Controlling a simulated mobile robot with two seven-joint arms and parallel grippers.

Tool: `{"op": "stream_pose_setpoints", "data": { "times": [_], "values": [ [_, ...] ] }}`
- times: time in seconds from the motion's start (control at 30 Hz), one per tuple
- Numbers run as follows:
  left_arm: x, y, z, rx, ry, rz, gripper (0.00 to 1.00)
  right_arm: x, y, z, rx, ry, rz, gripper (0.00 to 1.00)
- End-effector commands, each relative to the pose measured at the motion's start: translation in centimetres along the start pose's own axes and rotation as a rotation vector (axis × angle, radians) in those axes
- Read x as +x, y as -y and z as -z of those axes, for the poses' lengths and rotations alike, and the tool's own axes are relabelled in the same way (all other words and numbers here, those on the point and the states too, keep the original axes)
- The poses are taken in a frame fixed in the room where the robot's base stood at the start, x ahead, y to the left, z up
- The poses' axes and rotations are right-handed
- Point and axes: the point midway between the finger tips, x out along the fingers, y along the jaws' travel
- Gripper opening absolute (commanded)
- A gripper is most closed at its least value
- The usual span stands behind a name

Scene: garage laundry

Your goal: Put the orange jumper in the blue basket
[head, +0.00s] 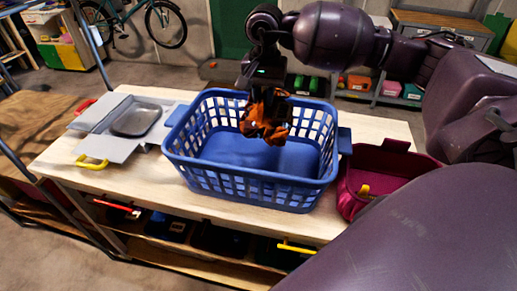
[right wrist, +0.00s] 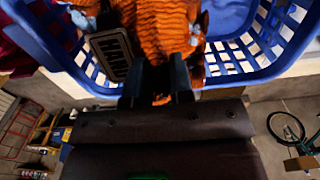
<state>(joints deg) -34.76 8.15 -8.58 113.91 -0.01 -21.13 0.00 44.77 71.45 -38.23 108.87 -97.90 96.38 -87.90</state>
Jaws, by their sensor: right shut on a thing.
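The blue basket (head: 255,187) stands upright on the light wooden table, and its inside shows no other thing. My right gripper (head: 264,92) is above the basket's far side and points down. It is shut on the orange jumper (head: 266,118), which hangs crumpled in the basket's opening, above the basket floor. In the right wrist view, the ribbed orange jumper (right wrist: 165,32) sits between the dark fingers (right wrist: 160,85), with the blue basket wall (right wrist: 62,45) around it. My left gripper is not in view.
A magenta bag (head: 375,172) stands close on the right. Shelves with boxes (head: 385,90) are behind. The table's front strip is clear.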

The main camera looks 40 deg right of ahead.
Motion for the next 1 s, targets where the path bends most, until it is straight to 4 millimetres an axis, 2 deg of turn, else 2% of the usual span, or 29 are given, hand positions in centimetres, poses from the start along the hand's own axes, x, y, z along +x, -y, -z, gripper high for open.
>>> {"op": "stream_pose_setpoints", "data": {
  "times": [0.3,0.5,0.87,1.0],
  "values": [
    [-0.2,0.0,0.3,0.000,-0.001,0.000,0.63,6.9,0.0,-0.1,0.000,0.003,-0.001,0.00],
    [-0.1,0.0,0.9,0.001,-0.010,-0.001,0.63,10.6,0.0,-0.1,0.000,0.002,-0.001,0.00],
    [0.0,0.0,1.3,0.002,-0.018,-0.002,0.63,13.2,0.0,0.0,0.000,0.002,-0.001,0.00],
    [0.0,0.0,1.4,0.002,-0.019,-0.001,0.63,15.1,0.0,-0.1,0.000,0.004,-0.001,0.00]
  ]
}}
